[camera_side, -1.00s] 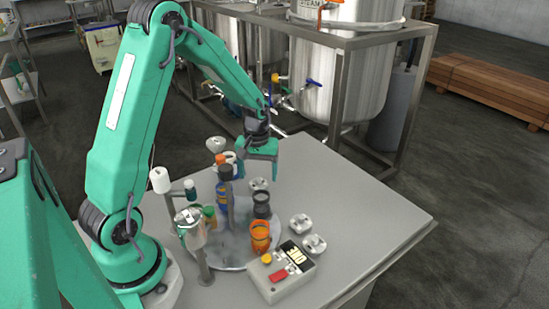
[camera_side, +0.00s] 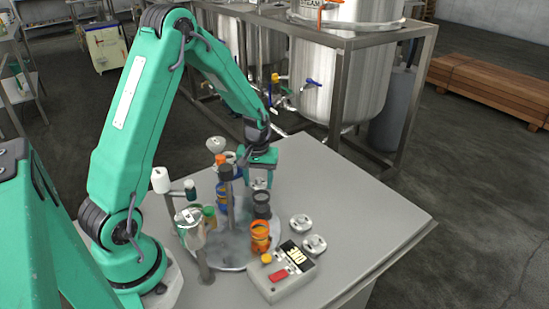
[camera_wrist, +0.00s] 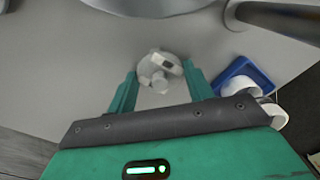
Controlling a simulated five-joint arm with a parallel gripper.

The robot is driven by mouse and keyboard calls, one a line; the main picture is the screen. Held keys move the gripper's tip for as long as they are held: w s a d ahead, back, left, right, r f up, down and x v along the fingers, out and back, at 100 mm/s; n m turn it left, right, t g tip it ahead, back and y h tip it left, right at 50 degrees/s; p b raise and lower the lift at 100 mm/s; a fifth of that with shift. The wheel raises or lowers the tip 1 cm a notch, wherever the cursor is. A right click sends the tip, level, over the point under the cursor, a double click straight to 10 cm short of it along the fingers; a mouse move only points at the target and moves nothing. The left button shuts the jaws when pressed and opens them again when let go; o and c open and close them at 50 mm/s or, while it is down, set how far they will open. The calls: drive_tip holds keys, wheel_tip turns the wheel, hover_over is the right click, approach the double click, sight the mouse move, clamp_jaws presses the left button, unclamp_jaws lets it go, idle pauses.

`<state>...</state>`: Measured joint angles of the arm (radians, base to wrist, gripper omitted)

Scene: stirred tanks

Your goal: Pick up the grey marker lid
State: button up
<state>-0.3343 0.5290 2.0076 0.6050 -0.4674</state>
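A small grey lid-like piece with knobs and a pale mark lies on the grey table. In the wrist view the lid (camera_wrist: 160,68) sits between my fingertips, with a gap on each side. In the side view the lid (camera_side: 260,184) shows low between the fingers, partly hidden. My gripper (camera_side: 259,180) points down, open, over the far side of the table by the turntable. Its two green fingers also flank the lid in the wrist view (camera_wrist: 160,78). I cannot tell how high the tips are above the table.
A round turntable (camera_side: 232,262) with a post, a dark cup (camera_side: 262,205) and an orange cup (camera_side: 260,236) stands nearby. Two similar pieces (camera_side: 300,223) (camera_side: 314,244) lie to the right near a control box (camera_side: 283,279). A blue tray (camera_wrist: 240,72) is beside my right finger.

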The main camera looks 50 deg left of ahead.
sight(260, 185)
drive_tip(key=c, duration=0.3)
drive_tip(key=shift+r, duration=0.75)
drive_tip(key=r, duration=0.1)
drive_tip(key=d+r, duration=0.1)
drive_tip(key=r, duration=0.1)
drive_tip(key=shift+r, duration=0.1)
drive_tip(key=shift+s+d+r, duration=0.4)
drive_tip(key=shift+d+r, duration=0.65)
drive_tip(key=shift+d, duration=0.7)
drive_tip(key=shift+s+d+r, duration=0.4)
drive_tip(key=shift+d+r, duration=0.65)
drive_tip(key=shift+d, duration=0.7)
drive_tip(key=shift+s+d+r, duration=0.4)
drive_tip(key=shift+d+r, duration=0.65)
drive_tip(key=shift+d, duration=0.7)
